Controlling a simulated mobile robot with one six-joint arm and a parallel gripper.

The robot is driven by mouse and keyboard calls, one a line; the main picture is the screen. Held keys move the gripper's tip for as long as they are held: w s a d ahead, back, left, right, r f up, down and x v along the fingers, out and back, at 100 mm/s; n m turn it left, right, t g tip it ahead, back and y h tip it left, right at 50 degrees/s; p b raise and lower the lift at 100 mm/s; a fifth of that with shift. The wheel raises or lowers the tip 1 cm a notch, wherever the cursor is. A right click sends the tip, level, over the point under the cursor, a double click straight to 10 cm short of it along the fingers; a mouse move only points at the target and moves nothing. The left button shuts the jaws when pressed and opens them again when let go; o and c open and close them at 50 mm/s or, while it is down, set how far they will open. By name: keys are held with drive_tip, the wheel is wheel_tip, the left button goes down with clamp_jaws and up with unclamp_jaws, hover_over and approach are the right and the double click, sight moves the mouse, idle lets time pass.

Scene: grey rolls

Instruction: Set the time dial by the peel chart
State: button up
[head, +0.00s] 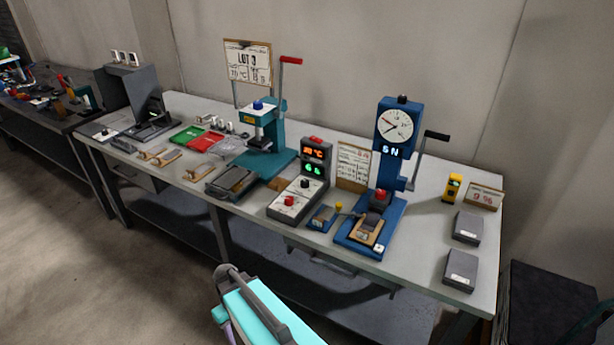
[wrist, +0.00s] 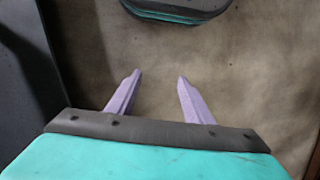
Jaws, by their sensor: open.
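A control box (head: 297,199) stands at the front of the bench, with a red display above a green one and knobs on its sloped face. One knob is black on a white disc (head: 305,184) and another is red (head: 289,201); I cannot tell which is the time dial. A paper chart board (head: 354,166) stands between this box and the blue tester (head: 396,122); its print is too small to read. A LOT sign (head: 248,61) hangs higher up at the back. My gripper (wrist: 160,78) is open and empty, above the floor in front of the bench.
A teal press (head: 271,155) with a red-handled lever stands left of the control box. A small blue block (head: 321,217) with a yellow knob lies close to its right. Grey boxes (head: 461,269) lie on the bench's right end (head: 420,235).

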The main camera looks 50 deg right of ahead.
drive_tip(key=w+d+r+t+p, duration=0.2)
drive_tip(key=w+d+r, duration=0.4)
drive_tip(key=d+r, duration=0.25)
drive_tip(key=w+d+r+t+p, duration=0.1)
drive_tip(key=w+d+r, duration=0.5)
drive_tip(key=r, duration=0.4)
drive_tip(key=w+d+r+t+p, duration=0.2)
drive_tip(key=w+d+r, duration=0.3)
drive_tip(key=d+r, duration=0.4)
drive_tip(key=shift+t+h, duration=0.4)
drive_tip(key=shift+t, duration=0.1)
drive_tip(key=d+r, duration=0.2)
drive_tip(key=d, duration=0.1)
drive_tip(key=s+d+r, duration=0.1)
drive_tip(key=d+r, duration=0.2)
drive_tip(key=d, duration=0.1)
drive_tip(key=d+r, duration=0.2)
drive_tip(key=d, duration=0.2)
drive_tip(key=shift+s+d+r, duration=0.15)
drive_tip(key=shift+s+r, duration=0.1)
drive_tip(key=shift+r, duration=0.05)
drive_tip(key=t, duration=0.1)
approach(305, 181)
drive_tip(key=v, duration=0.6)
drive_tip(key=shift+a+f+h, duration=0.15)
drive_tip(key=shift+a+h, duration=0.15)
drive_tip(key=shift+a, duration=0.2)
drive_tip(key=shift+p+x, duration=2.55)
drive_tip(key=shift+x, duration=4.35)
